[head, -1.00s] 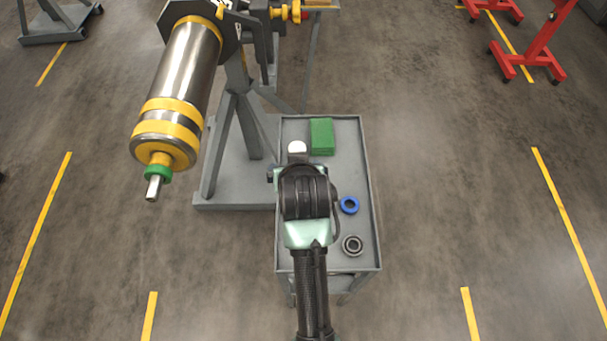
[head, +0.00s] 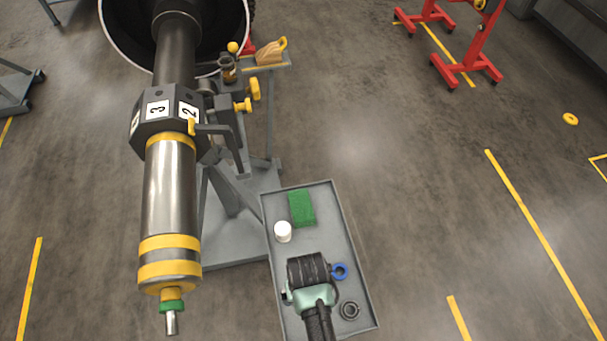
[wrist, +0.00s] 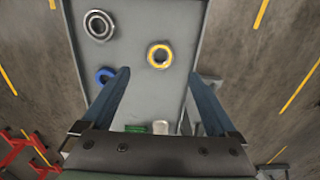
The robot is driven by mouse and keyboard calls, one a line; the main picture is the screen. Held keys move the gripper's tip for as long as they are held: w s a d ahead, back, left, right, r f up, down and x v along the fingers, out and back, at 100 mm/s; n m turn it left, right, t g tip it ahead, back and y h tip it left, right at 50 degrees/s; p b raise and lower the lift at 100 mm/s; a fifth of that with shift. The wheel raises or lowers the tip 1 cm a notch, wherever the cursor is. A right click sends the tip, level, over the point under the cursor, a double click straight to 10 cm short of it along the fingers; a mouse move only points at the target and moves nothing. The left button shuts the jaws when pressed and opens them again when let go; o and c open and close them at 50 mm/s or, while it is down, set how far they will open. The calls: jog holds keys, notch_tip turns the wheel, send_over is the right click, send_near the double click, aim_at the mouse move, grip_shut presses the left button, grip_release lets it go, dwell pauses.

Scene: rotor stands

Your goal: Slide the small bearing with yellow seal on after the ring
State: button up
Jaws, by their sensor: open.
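The small bearing with the yellow seal (wrist: 160,55) lies flat on the grey tray table. In the wrist view it is ahead of and between the fingertips of my gripper (wrist: 158,76). The gripper is open and empty, its two blue fingers spread wide, apart from the bearing. In the head view my arm hides this bearing. The rotor's steel shaft end (head: 171,324) points toward me at lower left. A green ring (head: 172,306) sits on it against the yellow collar. No bearing shows in front of the ring.
The tray (head: 346,245) also holds a blue ring (head: 340,271), a dark bearing (head: 349,310), a white cylinder (head: 283,232) and a green block (head: 302,208). The rotor body (head: 169,205) and its stand flank the tray on the left.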

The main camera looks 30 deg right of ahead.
jog(key=f+b, duration=0.3)
jog(key=f, duration=0.1)
jog(key=f+b, duration=0.3)
jog(key=f, duration=0.2)
jog(key=shift+w+b, duration=0.2)
jog(key=shift+b, duration=0.2)
